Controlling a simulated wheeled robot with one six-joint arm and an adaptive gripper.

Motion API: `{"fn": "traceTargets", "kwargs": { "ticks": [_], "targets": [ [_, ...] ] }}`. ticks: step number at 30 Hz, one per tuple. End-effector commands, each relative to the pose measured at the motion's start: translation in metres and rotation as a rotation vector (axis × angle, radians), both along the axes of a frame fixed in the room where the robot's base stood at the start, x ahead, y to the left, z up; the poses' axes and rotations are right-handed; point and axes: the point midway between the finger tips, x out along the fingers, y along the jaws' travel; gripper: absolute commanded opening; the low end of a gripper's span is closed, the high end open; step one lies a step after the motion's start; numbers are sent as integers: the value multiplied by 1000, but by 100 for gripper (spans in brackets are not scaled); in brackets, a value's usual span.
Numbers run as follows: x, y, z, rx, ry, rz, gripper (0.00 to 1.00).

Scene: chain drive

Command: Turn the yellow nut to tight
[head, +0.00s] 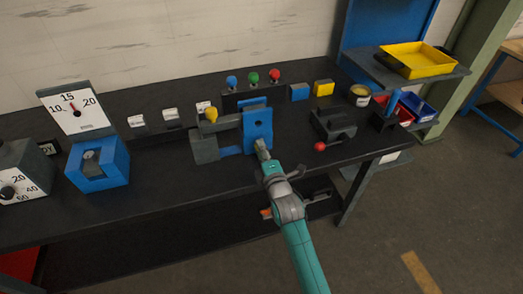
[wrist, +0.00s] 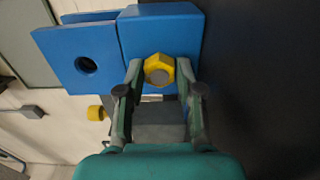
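The yellow nut (wrist: 159,70) is a hex nut on a grey bolt end, on the face of a blue block (wrist: 160,30) in the wrist view. My gripper (wrist: 160,72) has one finger on each side of the nut, close against its flanks, and looks shut on it. In the head view my gripper (head: 262,152) reaches the lower front of the blue plate (head: 259,125). The nut cannot be made out there, as the gripper covers that spot.
A dial gauge (head: 73,108) and blue box (head: 97,165) stand left on the dark bench. A yellow knob (head: 210,114) is left of the blue plate. A red-knobbed lever (head: 320,146) lies close right of my gripper.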

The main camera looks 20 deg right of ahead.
Motion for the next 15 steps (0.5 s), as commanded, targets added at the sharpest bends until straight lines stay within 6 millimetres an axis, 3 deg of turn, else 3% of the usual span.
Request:
{"fn": "traceTargets", "kwargs": {
  "ticks": [1, 3, 15],
  "targets": [
    [0, 0, 0, 0, 0, 0, 17],
    [0, 0, 0, 0, 0, 0, 0],
    [0, 0, 0, 126, 1, 0, 0]
  ]
}}
